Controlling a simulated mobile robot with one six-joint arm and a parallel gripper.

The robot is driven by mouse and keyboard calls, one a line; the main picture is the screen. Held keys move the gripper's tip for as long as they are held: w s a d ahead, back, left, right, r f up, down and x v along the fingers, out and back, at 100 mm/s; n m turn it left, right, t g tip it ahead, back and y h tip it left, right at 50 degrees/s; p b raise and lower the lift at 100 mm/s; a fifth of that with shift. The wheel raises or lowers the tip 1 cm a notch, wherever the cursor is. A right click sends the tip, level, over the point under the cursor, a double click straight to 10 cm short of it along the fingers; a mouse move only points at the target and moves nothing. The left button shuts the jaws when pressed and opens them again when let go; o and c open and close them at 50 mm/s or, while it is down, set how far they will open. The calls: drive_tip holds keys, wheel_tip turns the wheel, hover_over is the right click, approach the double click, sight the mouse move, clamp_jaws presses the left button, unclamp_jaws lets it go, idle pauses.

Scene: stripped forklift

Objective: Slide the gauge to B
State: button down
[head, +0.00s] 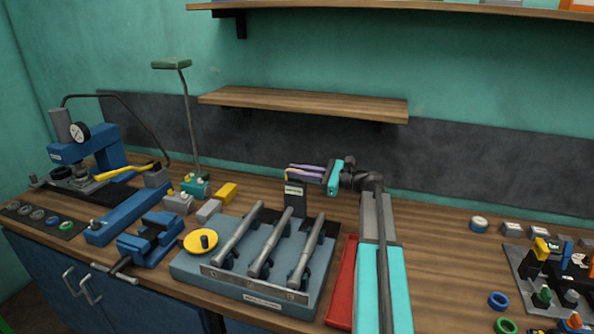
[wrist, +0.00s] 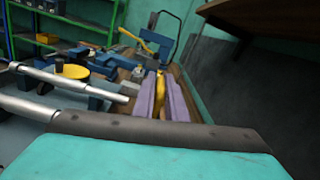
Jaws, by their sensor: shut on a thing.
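The likely gauge is a dark upright block (head: 295,198) with a pale label, at the back of a blue-grey fixture (head: 200,270). I cannot read the label. My gripper (head: 290,173) is at the block's top, its purple fingers pointing left. In the wrist view, my gripper (wrist: 164,84) is shut on a yellow piece (wrist: 161,108) between the fingers. It appears to be the top of the block, but the join is hidden. Three grey rods (head: 240,236) lie sloping across the fixture in front of the block. No letter B is legible.
A yellow disc (head: 199,245) with a dark knob sits at the fixture's left. A blue vise (head: 152,238) stands further left. A red tray (head: 342,283) lies right of the fixture. A wooden shelf (head: 300,102) hangs on the wall above. Bench right of my arm is partly clear.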

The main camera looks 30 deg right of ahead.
drive_tip(key=shift+w+d+r, duration=0.1)
drive_tip(key=shift+d, duration=0.05)
drive_tip(key=c, duration=1.8)
unclamp_jaws()
drive_tip(key=b+v, duration=0.3)
drive_tip(key=v, duration=1)
drive_tip(key=shift+s+d, duration=0.15)
drive_tip(key=shift+s, duration=0.15)
